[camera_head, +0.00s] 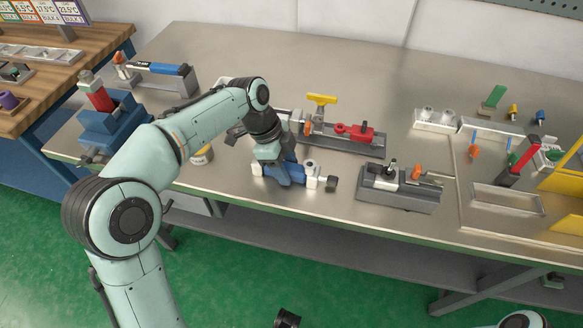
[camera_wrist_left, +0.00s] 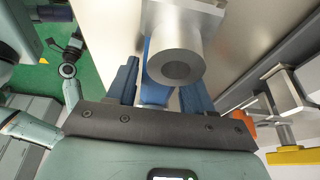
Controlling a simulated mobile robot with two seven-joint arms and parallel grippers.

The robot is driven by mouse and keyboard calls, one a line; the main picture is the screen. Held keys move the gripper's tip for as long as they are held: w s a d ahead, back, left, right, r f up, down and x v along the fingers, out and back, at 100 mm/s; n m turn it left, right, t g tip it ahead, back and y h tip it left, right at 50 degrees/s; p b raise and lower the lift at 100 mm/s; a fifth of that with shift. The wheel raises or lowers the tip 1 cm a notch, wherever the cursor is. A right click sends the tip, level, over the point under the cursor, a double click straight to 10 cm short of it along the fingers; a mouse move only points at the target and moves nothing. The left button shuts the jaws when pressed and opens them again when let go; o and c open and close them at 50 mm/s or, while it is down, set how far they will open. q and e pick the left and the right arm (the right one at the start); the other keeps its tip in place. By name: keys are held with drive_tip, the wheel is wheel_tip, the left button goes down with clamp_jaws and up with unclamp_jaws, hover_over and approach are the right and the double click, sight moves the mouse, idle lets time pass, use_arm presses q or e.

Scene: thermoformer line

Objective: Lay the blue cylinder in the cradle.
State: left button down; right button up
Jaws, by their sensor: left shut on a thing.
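The blue cylinder (camera_head: 298,170) has a blue body, pale metal end blocks and a dark tip at its right end. My left gripper (camera_head: 285,174) is shut around its middle, near the front edge of the bench. In the left wrist view, a round metal end with a bore (camera_wrist_left: 180,66) faces the camera, above the blue fingers of the left gripper (camera_wrist_left: 160,92). I cannot tell whether the cylinder touches the bench or a support under it. I cannot say for sure which fixture is the cradle. My right gripper's jaws cannot be made out.
A grey fixture (camera_head: 398,200) with small fittings stands right of the cylinder. Behind it is a dark base with red and yellow parts (camera_head: 345,138). A blue vise (camera_head: 113,122) and a long holder with a blue bar (camera_head: 160,69) stand left. The back middle of the bench is clear.

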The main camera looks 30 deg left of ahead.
sight(293, 166)
use_arm(q)
drive_tip(key=shift+r, duration=0.2)
use_arm(e)
drive_tip(key=shift+r, duration=0.1)
use_arm(q)
drive_tip(key=shift+r+p, duration=2.15)
drive_tip(key=shift+r, duration=0.15)
drive_tip(key=shift+r+p, duration=0.9)
drive_tip(key=shift+r, duration=0.2)
use_arm(e)
drive_tip(key=shift+g, duration=0.4)
drive_tip(key=r, duration=0.2)
drive_tip(key=s+r, duration=0.1)
drive_tip(key=r, duration=0.1)
drive_tip(key=shift+s+r, duration=0.1)
drive_tip(key=shift+r, duration=0.3)
use_arm(q)
drive_tip(key=shift+f, duration=0.1)
use_arm(e)
drive_tip(key=shift+s, duration=0.1)
